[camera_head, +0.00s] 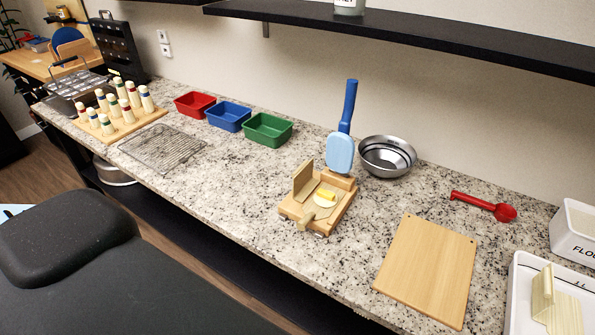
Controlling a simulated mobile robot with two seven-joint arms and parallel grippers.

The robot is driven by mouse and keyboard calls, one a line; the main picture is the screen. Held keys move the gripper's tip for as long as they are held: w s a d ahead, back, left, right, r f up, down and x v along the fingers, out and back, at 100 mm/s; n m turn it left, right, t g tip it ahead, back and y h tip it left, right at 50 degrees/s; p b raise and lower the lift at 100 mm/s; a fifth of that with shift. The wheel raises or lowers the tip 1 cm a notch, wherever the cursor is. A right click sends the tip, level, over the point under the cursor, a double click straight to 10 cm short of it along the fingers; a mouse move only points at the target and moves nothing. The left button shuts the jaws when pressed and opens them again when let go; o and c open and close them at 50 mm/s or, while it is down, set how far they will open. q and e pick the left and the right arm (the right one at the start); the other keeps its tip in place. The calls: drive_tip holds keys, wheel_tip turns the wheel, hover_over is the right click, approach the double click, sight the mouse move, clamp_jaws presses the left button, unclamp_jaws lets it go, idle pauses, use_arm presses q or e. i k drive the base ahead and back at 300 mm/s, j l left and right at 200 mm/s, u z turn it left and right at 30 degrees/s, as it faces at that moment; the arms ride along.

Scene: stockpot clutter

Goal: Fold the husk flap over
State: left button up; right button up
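A pale cream husk-like piece (565,315) lies in the white tray (512,300) at the lower right. A flap (544,287) stands up from it, roughly upright. The picture edge cuts off part of the tray and the piece. A wooden press-like stand (325,222) is near the counter's middle, with a raised board (303,178) and a pale round piece (331,201) bearing a yellow block (325,195). I cannot tell for sure which piece is the husk. Neither of my grippers shows.
A light-blue paddle (340,153) with a blue handle and a metal bowl (387,157) stand behind the stand. A wooden board (428,268), red scoop (484,205) and flour bin (572,232) are at right. Red (195,104), blue (229,116) and green bins (268,130) line the back.

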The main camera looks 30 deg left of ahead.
sight(304, 183)
drive_tip(key=i+j+z, duration=0.1)
drive_tip(key=j+z, duration=0.2)
drive_tip(key=j, duration=0.9)
drive_tip(key=j+z, duration=0.25)
drive_tip(key=j, duration=1)
drive_tip(key=k+j+u, duration=0.3)
drive_tip(key=k+j, duration=0.2)
drive_tip(key=k+j+u, duration=0.15)
drive_tip(key=j, duration=0.3)
drive_tip(key=k+j+u, duration=0.3)
drive_tip(key=j, duration=0.45)
drive_tip(key=k+j+u, duration=0.15)
drive_tip(key=k+j, duration=0.15)
drive_tip(key=j, duration=0.1)
